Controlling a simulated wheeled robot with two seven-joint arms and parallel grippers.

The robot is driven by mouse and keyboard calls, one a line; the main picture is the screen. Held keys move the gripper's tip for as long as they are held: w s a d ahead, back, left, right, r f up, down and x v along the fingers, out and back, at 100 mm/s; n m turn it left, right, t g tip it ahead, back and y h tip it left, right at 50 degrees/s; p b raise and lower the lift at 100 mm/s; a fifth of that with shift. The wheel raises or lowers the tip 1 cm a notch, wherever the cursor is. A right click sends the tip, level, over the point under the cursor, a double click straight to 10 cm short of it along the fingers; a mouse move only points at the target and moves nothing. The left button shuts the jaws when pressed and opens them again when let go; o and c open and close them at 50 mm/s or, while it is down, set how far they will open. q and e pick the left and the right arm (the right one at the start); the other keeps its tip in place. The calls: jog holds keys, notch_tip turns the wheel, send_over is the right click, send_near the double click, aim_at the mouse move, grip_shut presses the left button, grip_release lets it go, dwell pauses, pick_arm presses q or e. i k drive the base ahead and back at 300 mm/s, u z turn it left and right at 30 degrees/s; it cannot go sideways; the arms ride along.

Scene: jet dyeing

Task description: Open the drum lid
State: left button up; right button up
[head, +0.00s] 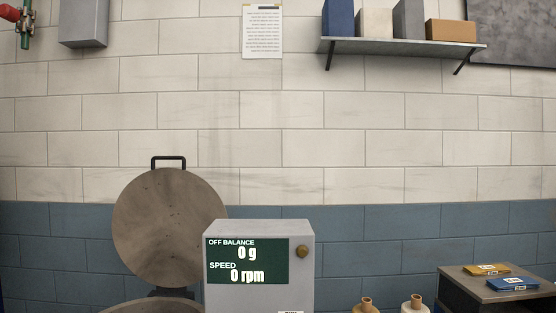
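The drum lid (165,228) is a round, brownish-grey disc with a black handle (169,161) at its top edge. It stands raised, nearly upright, on a dark hinge (172,292) at its lower edge. Below it, the curved top of the drum (150,306) just shows at the bottom edge of the view; its inside is hidden. Neither of my grippers is in the head view, so nothing is seen touching the lid or its handle.
A grey display box (260,228) reading 0 g and 0 rpm stands right of the lid, partly overlapping it. Two small bottles (412,304) and a side table (455,284) with yellow and blue packets are at lower right. A shelf (400,47) hangs on the wall.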

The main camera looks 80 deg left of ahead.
aim_at(161, 218)
jog(key=k, duration=2.35)
jog(key=u, duration=0.15)
